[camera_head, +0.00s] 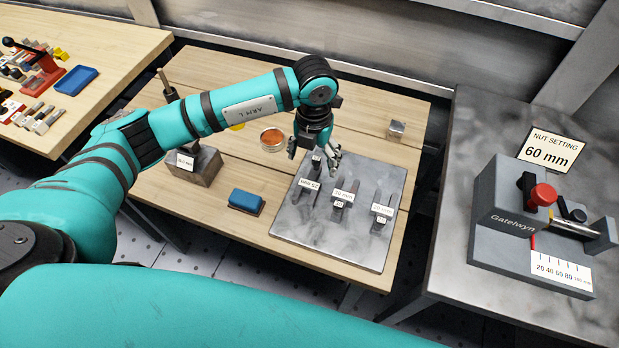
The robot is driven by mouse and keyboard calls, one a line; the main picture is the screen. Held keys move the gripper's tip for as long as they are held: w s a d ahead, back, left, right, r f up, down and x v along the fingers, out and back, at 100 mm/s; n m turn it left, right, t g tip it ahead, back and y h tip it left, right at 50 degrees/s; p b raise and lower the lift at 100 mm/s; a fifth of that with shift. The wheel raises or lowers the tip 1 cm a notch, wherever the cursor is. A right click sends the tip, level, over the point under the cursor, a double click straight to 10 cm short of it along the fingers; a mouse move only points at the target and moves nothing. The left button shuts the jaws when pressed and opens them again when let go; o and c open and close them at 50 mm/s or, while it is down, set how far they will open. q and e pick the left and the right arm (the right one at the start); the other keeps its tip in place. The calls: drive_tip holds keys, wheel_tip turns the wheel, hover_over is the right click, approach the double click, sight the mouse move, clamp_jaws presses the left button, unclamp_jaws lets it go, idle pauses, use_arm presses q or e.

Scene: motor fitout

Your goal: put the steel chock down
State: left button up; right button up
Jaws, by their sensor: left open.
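A small grey metal block (396,130) that looks like the steel chock sits on the wooden table (400,100), behind and to the right of the grey metal plate (330,248). On the plate stand several dark metal pieces with white labels: one at the left (307,190), one in the middle (341,205) and one at the right (381,212). My left gripper (315,158) points down over the plate's back left part, fingers apart, close above the left piece. I cannot tell whether it touches that piece. My right gripper is out of view.
A labelled block with an upright handle (198,165), a blue pad (245,201) and a round copper-coloured dish (271,139) are on the same table. A grey device with a red knob (541,195) stands on the right bench. The left table (100,50) holds a blue tray and tools.

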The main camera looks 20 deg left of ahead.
use_arm(q)
hover_over(310, 183)
drive_tip(key=f, duration=0.3)
drive_tip(key=f+p, duration=0.1)
drive_tip(key=shift+d+f, duration=0.3)
drive_tip(key=shift+f, duration=0.05)
drive_tip(key=f, duration=0.1)
drive_tip(key=f+p, duration=0.1)
drive_tip(key=f, duration=0.1)
drive_tip(key=f+p, duration=0.1)
drive_tip(key=shift+s+a+f, duration=0.1)
drive_tip(key=shift+a+f, duration=0.25)
drive_tip(key=shift+f, duration=0.35)
drive_tip(key=shift+r, duration=0.1)
clamp_jaws()
